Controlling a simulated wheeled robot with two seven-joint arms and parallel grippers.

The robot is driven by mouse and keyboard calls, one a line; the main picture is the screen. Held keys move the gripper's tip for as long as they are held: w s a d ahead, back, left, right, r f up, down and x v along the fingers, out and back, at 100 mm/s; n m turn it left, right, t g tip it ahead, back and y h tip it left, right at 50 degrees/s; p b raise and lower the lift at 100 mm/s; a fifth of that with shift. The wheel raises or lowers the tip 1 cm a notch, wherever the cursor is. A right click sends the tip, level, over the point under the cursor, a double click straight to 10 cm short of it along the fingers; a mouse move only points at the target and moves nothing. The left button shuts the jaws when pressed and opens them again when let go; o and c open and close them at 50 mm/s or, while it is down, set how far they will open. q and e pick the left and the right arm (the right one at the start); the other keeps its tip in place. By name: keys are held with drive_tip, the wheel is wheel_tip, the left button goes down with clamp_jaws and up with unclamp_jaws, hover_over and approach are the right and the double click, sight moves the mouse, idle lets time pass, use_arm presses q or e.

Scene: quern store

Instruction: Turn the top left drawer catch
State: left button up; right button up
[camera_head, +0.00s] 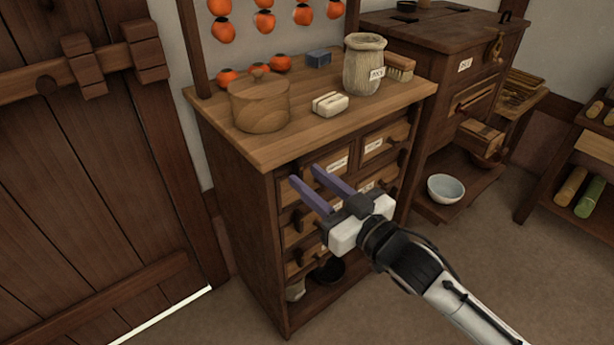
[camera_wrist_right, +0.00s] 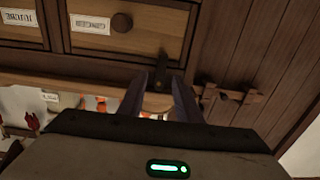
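The drawer chest (camera_head: 262,215) stands in the middle of the head view. Its top left drawer (camera_head: 345,177) has a white label and is partly covered by my right gripper. In the wrist view, where the scene appears upside down, this drawer (camera_wrist_right: 92,42) shows a round dark knob (camera_wrist_right: 121,22) and a dark catch (camera_wrist_right: 162,66) near its edge. My right gripper (camera_head: 304,174) is open and empty, its two fingers pointing at the drawer front. In the wrist view its fingertips (camera_wrist_right: 160,80) lie either side of the catch's end; contact cannot be told. The catch is hard to see in the head view.
A plank door (camera_head: 90,190) is at left. A larger cabinet (camera_head: 440,95) and a bowl (camera_head: 445,188) are at right.

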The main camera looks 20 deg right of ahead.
drive_tip(key=shift+x, duration=0.85)
drive_tip(key=shift+c, duration=0.4)
clamp_jaws()
